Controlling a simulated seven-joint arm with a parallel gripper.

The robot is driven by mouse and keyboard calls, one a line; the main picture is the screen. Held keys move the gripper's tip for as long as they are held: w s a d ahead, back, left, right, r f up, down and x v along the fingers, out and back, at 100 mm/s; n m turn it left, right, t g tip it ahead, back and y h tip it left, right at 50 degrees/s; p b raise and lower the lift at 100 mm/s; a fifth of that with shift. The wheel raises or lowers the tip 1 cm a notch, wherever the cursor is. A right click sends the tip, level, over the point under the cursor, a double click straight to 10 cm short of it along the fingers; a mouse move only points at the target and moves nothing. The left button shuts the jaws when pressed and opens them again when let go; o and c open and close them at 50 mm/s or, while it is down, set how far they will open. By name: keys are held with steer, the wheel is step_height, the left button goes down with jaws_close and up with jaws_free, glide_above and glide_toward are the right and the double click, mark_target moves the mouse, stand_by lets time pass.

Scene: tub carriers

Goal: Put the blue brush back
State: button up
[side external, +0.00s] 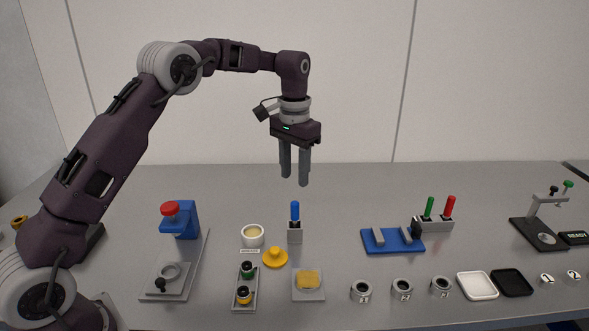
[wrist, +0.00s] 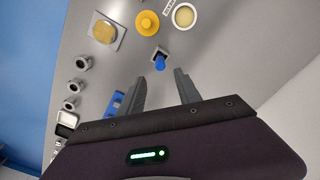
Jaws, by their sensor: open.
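The blue brush shows as a blue handle (side external: 295,210) standing upright in a small grey holder (side external: 295,236); its lower end is hidden inside. In the wrist view the blue handle (wrist: 160,63) and the grey holder (wrist: 154,53) lie just beyond the fingertips. My gripper (side external: 295,181) points down, open and empty, above the table and apart from the handle. In the wrist view the gripper (wrist: 160,75) has its two fingers spread, with the handle seen ahead of the gap between them.
A cream-filled cup (side external: 253,236) and yellow knob (side external: 275,258) stand left of the holder. A sponge tray (side external: 308,294) is in front. A blue stand (side external: 392,240) and a rack with green and red handles (side external: 433,224) are right. The table behind the holder is clear.

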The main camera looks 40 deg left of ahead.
steer(key=s+d+r+t, duration=0.2)
steer(key=s+r, duration=0.5)
steer(key=s, duration=0.2)
steer(key=s+d+r+t, duration=0.1)
steer(key=s+d+r, duration=0.2)
steer(key=s+r, duration=0.55)
steer(key=s+d+f+t, duration=0.1)
steer(key=s+f, duration=0.2)
steer(key=s, duration=0.6)
steer(key=s+f+t, duration=0.1)
steer(key=s+f, duration=0.2)
steer(key=s, duration=0.6)
steer(key=shift+s+d+f+t, duration=0.15)
steer(key=shift+d+f+t, duration=0.15)
steer(key=shift+d+f, duration=0.1)
